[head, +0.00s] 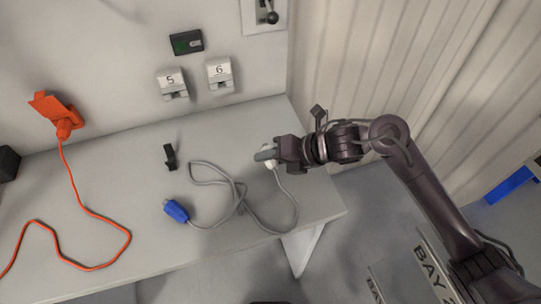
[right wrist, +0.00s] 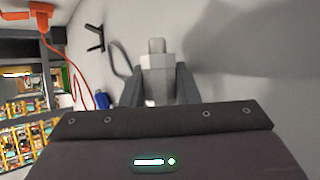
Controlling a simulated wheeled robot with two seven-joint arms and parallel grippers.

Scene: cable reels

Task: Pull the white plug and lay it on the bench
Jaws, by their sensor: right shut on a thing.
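My right gripper (head: 266,156) reaches in from the right over the right part of the grey bench (head: 105,195). It is shut on the white plug (head: 270,164), which is mostly hidden by the fingers in the head view. In the right wrist view the plug (right wrist: 157,72) stands between the two fingers, its grey tip pointing away from the gripper. A grey cable (head: 294,199) runs from it down onto the bench and loops to a blue connector (head: 176,210). I cannot tell whether the plug touches the bench. My left gripper is not in view.
Wall sockets labelled 5 (head: 172,84) and 6 (head: 219,73) are above the bench. An orange plug (head: 64,129) sits in an orange socket at left, its cord across the bench. A small black holder (head: 170,157) stands mid-bench. Bare bench shows at front middle.

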